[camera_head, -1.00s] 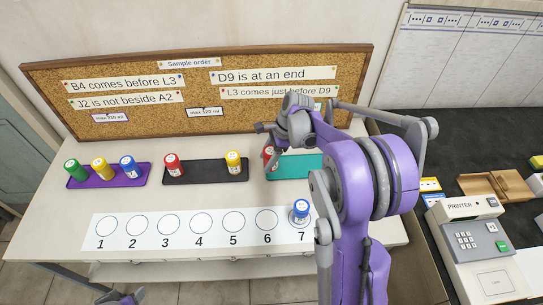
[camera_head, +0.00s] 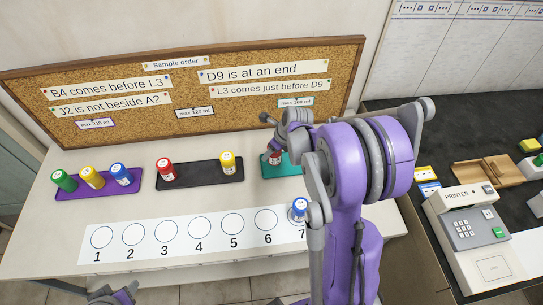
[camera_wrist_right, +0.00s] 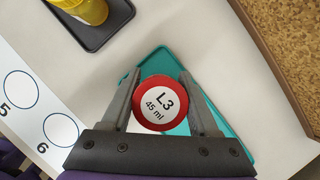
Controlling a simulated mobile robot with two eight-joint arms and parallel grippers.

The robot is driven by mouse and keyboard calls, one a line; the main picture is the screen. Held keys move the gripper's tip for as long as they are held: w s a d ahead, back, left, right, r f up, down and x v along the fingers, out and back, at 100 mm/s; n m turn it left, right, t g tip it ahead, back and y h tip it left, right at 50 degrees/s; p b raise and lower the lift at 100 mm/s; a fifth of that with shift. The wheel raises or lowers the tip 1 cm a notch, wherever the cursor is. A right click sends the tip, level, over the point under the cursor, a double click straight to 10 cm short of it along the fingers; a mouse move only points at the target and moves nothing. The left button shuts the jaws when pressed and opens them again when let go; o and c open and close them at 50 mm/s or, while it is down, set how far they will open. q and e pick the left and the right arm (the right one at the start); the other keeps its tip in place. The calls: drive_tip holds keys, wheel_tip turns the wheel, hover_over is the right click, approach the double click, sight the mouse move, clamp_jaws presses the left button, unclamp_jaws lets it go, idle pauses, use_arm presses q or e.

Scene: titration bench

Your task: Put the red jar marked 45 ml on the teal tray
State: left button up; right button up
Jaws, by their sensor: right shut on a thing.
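The red jar with a white lid label reading L3, 45 ml (camera_wrist_right: 160,103) is between the fingers of my right gripper (camera_wrist_right: 160,78), which is shut on it. The teal tray (camera_wrist_right: 148,60) lies under and around the jar in the right wrist view. In the head view the jar (camera_head: 275,158) is at the left part of the teal tray (camera_head: 268,172); my right arm hides the tray's right part. I cannot tell whether the jar touches the tray. Part of my left gripper (camera_head: 118,296) shows at the bottom edge; its fingers are unclear.
A black tray (camera_head: 200,175) holds a red jar (camera_head: 166,169) and a yellow jar (camera_head: 228,163). A purple tray (camera_head: 100,192) holds green, yellow and blue jars. A blue-labelled jar (camera_head: 299,209) stands at spot 7 of the numbered strip (camera_head: 182,249). A corkboard (camera_head: 180,90) stands behind.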

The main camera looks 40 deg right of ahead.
sight(271, 157)
drive_tip(key=shift+f, duration=1.4)
drive_tip(key=shift+f, duration=0.15)
drive_tip(key=o, duration=1.4)
